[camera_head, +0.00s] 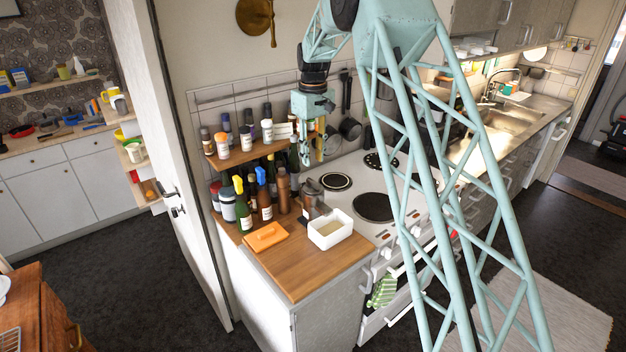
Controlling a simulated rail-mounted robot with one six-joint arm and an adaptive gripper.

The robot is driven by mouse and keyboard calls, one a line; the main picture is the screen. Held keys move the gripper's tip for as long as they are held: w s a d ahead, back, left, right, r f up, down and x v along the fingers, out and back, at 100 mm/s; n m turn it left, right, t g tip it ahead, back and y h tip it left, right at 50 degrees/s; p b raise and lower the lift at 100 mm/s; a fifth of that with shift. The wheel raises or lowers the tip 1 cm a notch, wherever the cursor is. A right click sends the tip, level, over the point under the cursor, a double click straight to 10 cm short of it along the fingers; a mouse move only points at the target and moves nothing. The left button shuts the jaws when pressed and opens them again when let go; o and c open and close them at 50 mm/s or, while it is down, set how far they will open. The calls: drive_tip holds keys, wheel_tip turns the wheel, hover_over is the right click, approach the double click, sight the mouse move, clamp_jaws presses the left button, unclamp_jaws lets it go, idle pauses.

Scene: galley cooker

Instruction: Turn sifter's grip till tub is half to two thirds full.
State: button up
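The tub (334,240) is a white, open rectangular container on the wooden worktop, near the hob's edge. Its inside shows a beige-grey surface; I cannot tell how full it is. A small grey and brown metal object (311,190), perhaps the sifter, stands just behind and left of the tub; its grip is not clear. An orange lid-like piece (265,237) lies flat to the left of the tub. My gripper (313,155) hangs above and behind the tub, pointing down, apart from it. Its fingers are too small to tell whether they are open, and I see nothing held.
Bottles and a brown pepper mill (284,190) crowd the worktop's back left, under a wooden shelf (245,153) with jars. The white hob (350,165) lies to the right, with pans hanging behind. The worktop's front (295,275) is clear.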

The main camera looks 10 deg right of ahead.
sight(313, 181)
drive_tip(key=shift+f+p, duration=0.45)
drive_tip(key=shift+f, duration=4.5)
drive_tip(key=c, duration=0.9)
